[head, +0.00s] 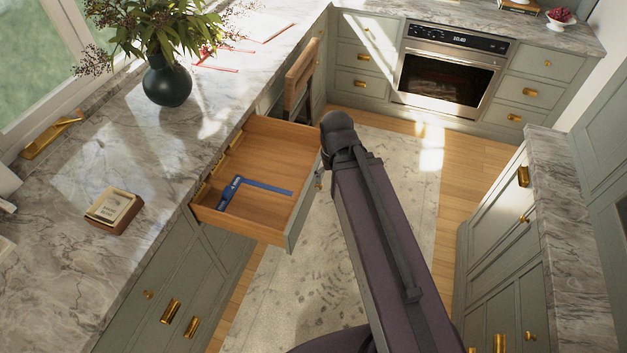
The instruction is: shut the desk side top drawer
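The desk side top drawer (262,136) is pulled well out from under the marble counter, left of the picture's middle. Its wooden inside faces up, and its grey-green front panel (296,219) faces right, towards the rug. A blue L-shaped tool (262,186) lies inside it. My dark arm rises from the bottom and ends in view at a rounded joint beside the drawer's far right corner. A small greyish part shows at the drawer front's outer side, too small to identify. My gripper cannot be made out; the arm or drawer front may hide it.
The counter (130,155) holds a plant in a dark vase (167,82) and a small book-like block (114,208). A patterned rug (290,300) covers the floor right of the drawer. Cabinets (505,245) stand at right, an oven (447,75) behind.

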